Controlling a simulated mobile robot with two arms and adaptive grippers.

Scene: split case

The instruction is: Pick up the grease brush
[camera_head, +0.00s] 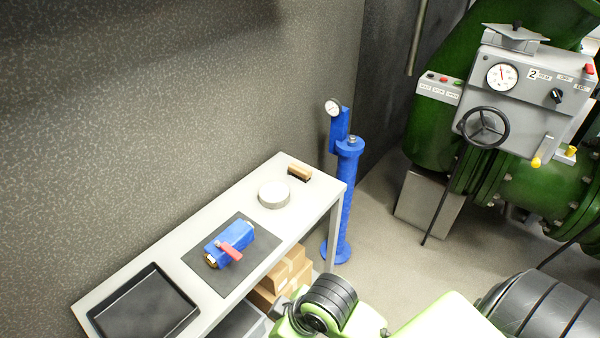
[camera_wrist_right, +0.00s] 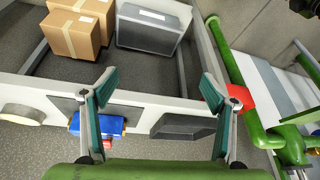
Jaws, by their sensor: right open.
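The grease brush, a small brown block with a dark lower edge (camera_head: 299,173), lies at the far end of the pale bench. It is beside a round white-topped tin (camera_head: 274,194). The brush does not show in the right wrist view, where a round pale tin (camera_wrist_right: 22,114) is at the left edge. My right gripper (camera_wrist_right: 160,85) is open with nothing between its fingers; the bench edge and shelf show beyond it. In the head view part of my green arm shows at the bottom, but neither gripper. My left gripper is not seen.
On the bench (camera_head: 185,262) are a dark mat (camera_head: 228,282) with a blue red-handled part (camera_head: 230,243) and a black tray (camera_head: 145,305). Cardboard boxes (camera_head: 285,272) sit below. A blue gauge post (camera_head: 345,200) stands by the bench's far end. Green machinery (camera_head: 540,195) is right.

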